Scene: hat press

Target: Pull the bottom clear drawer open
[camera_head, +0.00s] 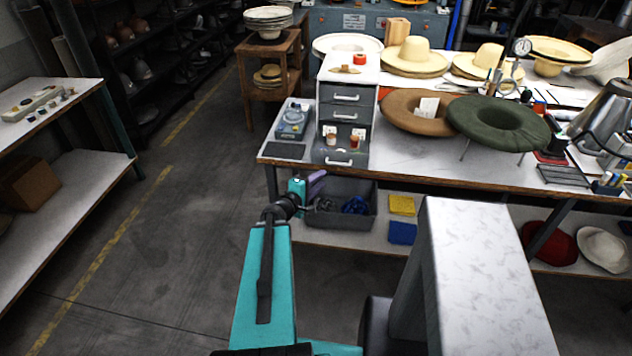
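A small grey drawer cabinet (374,105) stands on the white worktable, left of the hats. Two grey drawer fronts with pale handles show above its lowest section. The bottom drawer (339,162) has a pale handle low at the front, and small reddish-brown items with white labels show just above and behind it. I cannot tell whether they are seen through a clear front or in an opened drawer. My gripper (312,187) is below and left of this drawer, near the table's front edge, apart from the handle. Its fingers are too small to read.
The worktable edge (400,180) runs close to my gripper. A dark bin (340,218) sits on the lower shelf behind it. A blue-grey device (293,119) stands left of the cabinet, hats and a green ring (500,122) right. The left floor is clear.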

